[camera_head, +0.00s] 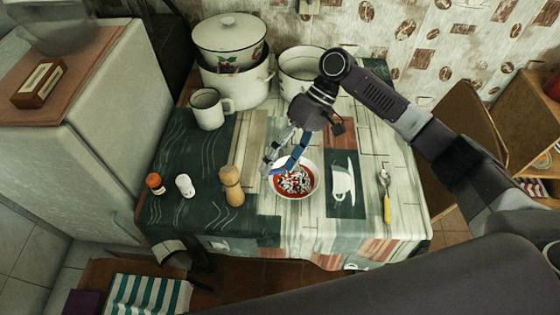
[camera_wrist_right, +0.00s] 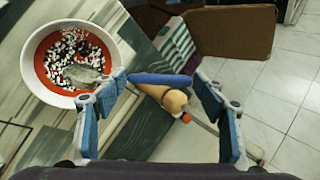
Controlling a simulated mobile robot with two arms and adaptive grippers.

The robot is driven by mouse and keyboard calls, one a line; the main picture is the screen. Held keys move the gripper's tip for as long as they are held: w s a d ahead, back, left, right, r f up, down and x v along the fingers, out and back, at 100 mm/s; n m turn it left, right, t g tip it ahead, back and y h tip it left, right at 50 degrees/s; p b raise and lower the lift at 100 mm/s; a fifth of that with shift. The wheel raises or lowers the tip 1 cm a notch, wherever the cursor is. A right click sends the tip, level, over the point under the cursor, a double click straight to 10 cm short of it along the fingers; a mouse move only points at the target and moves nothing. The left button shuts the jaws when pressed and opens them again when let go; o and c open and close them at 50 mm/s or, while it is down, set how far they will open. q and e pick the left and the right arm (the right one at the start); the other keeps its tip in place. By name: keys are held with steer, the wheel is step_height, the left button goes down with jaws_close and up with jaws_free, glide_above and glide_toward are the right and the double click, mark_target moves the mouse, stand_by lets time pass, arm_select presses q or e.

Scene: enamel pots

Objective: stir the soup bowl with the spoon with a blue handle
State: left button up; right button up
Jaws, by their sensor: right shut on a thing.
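The soup bowl (camera_head: 317,184) is white with red soup and white and dark bits, on the patterned tablecloth. It also shows at upper left in the right wrist view (camera_wrist_right: 32,75). My right gripper (camera_head: 275,153) is above the bowl's far left side, its arm coming in from the right. It is shut on the spoon with a blue handle (camera_wrist_right: 160,79), whose handle lies between the fingers. The spoon's metal head (camera_wrist_right: 80,76) is over or in the soup; its depth is hard to tell. My left gripper is out of view.
A spoon with a yellow handle (camera_head: 386,207) lies to the right. A wooden mill (camera_head: 231,187), a white shaker (camera_head: 185,185) and a red-capped jar (camera_head: 155,184) stand to the left. A white mug (camera_head: 208,109) and pots (camera_head: 237,85) stand behind.

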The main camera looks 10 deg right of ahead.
mark_target(281, 169)
step_height(281, 169, down, 2)
steer(key=shift+a+f+b, duration=0.15)
steer(key=shift+b, duration=0.85)
steer(key=shift+f+b, duration=0.5)
steer(key=shift+b, duration=0.15)
steer(key=shift+f, duration=0.25)
steer(key=shift+f+b, duration=0.3)
steer(key=shift+f, duration=1)
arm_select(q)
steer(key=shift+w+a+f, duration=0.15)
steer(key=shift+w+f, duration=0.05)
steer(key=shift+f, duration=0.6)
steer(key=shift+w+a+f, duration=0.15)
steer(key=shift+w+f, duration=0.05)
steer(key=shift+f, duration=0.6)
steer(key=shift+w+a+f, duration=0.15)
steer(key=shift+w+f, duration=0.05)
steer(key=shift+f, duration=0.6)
arm_select(e)
steer(key=shift+f, duration=0.5)
steer(key=shift+w, duration=0.2)
